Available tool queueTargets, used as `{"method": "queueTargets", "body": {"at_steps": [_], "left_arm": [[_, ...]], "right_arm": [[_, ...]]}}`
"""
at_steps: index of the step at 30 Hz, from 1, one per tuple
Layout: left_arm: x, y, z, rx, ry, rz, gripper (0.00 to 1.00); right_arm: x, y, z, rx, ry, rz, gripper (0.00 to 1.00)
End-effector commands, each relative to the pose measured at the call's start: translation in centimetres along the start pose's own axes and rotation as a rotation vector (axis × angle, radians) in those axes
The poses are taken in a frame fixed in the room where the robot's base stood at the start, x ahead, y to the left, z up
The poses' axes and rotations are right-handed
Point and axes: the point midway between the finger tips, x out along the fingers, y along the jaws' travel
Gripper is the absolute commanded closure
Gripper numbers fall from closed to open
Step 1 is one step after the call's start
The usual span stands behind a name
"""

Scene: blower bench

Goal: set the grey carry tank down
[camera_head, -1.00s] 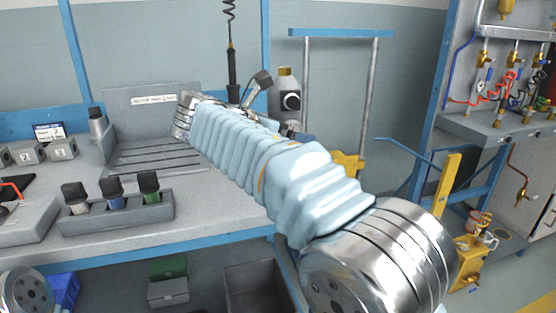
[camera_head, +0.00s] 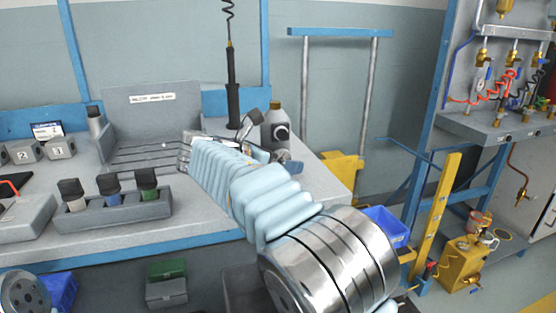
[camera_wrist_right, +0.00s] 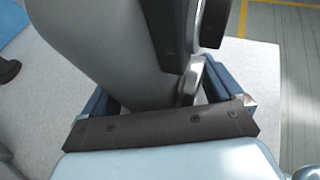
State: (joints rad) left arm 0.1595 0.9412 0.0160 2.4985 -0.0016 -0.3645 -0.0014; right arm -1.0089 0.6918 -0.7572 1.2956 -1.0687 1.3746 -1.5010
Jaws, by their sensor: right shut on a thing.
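The grey carry tank (camera_head: 276,128) is upright above or on the back right of the bench in the head view, with a dark round mark on its side. Its lower part is hidden behind my right arm. In the right wrist view the tank (camera_wrist_right: 105,45) fills the upper left, between the blue fingers of my right gripper (camera_wrist_right: 165,95), which is shut on it. A dark part and a pale metal piece show beside it. I cannot tell whether its base touches the bench. My left gripper is out of view; only a round part of my left arm shows at lower left.
The grey bench top (camera_head: 210,208) has a slotted stand (camera_head: 140,98) at the back and a rack of capped bottles (camera_head: 115,215) in front. A dark tool (camera_head: 233,105) hangs on a coiled cord left of the tank. A blue bin (camera_head: 388,225) is right of the bench.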

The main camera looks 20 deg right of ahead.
Motion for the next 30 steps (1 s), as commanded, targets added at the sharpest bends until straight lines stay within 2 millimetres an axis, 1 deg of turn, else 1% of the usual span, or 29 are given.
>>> {"method": "queueTargets", "body": {"at_steps": [1, 2, 3, 11, 13, 17, 24, 27, 30], "left_arm": [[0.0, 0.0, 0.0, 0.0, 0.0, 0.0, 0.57], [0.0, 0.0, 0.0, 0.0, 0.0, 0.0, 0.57], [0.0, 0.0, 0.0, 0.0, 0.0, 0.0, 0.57], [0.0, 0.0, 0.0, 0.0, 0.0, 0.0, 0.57], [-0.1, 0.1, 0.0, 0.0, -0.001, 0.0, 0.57], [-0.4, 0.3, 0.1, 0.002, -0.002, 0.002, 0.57], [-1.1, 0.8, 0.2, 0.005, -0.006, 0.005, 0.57], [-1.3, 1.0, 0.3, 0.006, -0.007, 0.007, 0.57], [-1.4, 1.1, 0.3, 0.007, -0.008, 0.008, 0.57]], "right_arm": [[0.1, 0.0, -0.1, 0.0, -0.001, 0.0, 0.6], [0.1, 0.0, -0.2, -0.001, 0.0, -0.001, 0.05], [0.1, 0.0, -0.2, -0.001, 0.0, -0.001, 0.0], [0.0, 0.0, 0.1, 0.001, 0.0, 0.0, 0.0], [-0.6, 0.0, 0.2, 0.0, 0.0, 0.002, 0.0], [-3.0, 0.0, 0.2, -0.001, 0.0, 0.002, 0.0], [-8.6, 0.1, 0.3, -0.001, 0.0, 0.002, 0.0], [-10.3, 0.0, 0.2, -0.001, 0.0, 0.002, 0.0], [-11.4, 0.0, 0.2, -0.001, 0.0, 0.001, 0.0]]}}
